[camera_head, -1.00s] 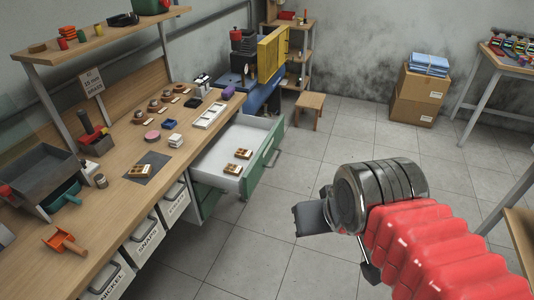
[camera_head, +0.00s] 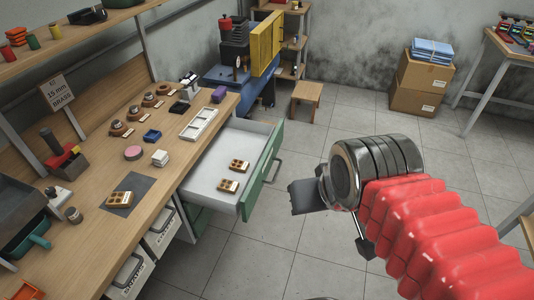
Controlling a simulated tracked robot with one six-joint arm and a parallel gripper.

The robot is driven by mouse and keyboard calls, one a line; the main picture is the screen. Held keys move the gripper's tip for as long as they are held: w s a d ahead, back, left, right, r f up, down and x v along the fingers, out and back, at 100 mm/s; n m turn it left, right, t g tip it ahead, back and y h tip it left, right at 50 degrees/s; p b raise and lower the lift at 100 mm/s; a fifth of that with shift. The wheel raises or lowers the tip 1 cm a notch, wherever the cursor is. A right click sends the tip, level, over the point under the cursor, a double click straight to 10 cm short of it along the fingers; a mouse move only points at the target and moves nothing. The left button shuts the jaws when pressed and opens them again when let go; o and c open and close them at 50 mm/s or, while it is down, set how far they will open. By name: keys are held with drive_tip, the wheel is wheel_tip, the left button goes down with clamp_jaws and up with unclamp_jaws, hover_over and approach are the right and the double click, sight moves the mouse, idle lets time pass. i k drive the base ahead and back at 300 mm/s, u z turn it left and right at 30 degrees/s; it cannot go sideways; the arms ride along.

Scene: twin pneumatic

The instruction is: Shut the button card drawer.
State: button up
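The drawer (camera_head: 206,168) stands pulled out from under the workbench. It has a white inside and a green front (camera_head: 262,172) with a handle (camera_head: 272,172) facing right. Two small brown button cards (camera_head: 228,186) lie on its floor. A similar card (camera_head: 121,198) lies on a dark mat on the bench top. My gripper (camera_head: 292,198) is to the right of the drawer front, apart from it, at the end of my red-sleeved arm. Its fingers look like one dark block, and I cannot tell whether they are open or shut.
The wooden workbench (camera_head: 92,245) runs along the left, with labelled bins (camera_head: 160,232) below the drawer's near side. A stool (camera_head: 305,100), a blue machine (camera_head: 228,75) and stacked boxes (camera_head: 420,85) stand further back. The tiled floor right of the drawer is clear.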

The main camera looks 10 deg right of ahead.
sight(258, 144)
drive_tip(key=i, duration=0.35)
drive_tip(key=k, duration=0.5)
drive_tip(key=u, duration=1.25)
drive_tip(key=i, duration=0.5)
